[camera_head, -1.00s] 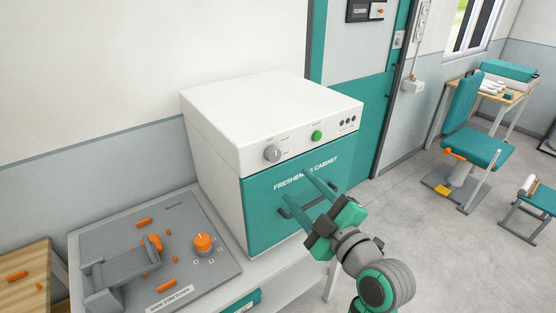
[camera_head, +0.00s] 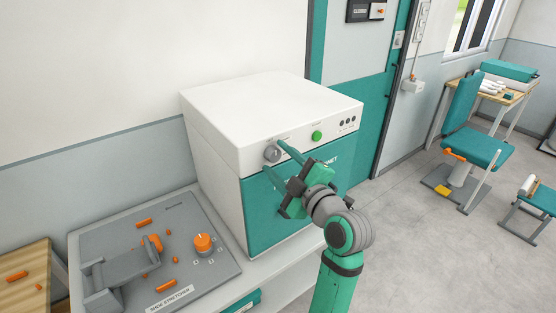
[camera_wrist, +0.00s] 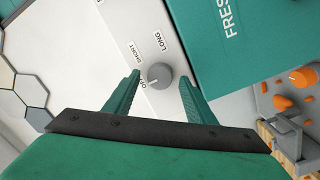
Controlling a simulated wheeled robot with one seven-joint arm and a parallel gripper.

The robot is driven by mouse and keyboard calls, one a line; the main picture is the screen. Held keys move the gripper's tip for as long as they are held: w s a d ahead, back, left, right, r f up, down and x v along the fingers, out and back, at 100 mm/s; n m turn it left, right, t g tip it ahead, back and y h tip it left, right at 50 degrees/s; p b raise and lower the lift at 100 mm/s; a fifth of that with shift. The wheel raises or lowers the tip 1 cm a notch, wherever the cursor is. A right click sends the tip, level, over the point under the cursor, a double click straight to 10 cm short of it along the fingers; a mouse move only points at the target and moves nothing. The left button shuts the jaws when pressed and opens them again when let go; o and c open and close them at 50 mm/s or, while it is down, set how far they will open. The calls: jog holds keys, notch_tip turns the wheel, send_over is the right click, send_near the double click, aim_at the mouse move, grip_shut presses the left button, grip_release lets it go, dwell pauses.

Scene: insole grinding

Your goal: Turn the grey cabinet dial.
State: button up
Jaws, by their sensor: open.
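The grey dial (camera_head: 271,154) is on the white upper panel of the freshening cabinet (camera_head: 262,100), left of a green button (camera_head: 316,135). In the wrist view the dial (camera_wrist: 160,75) shows beside the labels OFF, SHORT and LONG. My gripper (camera_head: 275,162) is open, with its fingers pointing toward the cabinet front near the dial. In the wrist view the dial lies between and just beyond the two fingertips of my gripper (camera_wrist: 158,82). I see no contact. The exact gap in depth is hard to tell.
The teal cabinet door (camera_head: 262,213) is below the panel, its handle hidden by my gripper. A grey shoe stretcher (camera_head: 195,280) with orange knobs is at the left on the bench. A teal chair (camera_head: 478,147) stands at the far right, with open floor before it.

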jog(key=shift+w+a, duration=0.1)
jog(key=shift+w, duration=0.1)
jog(key=c, duration=1)
jog(key=shift+c, duration=0.2)
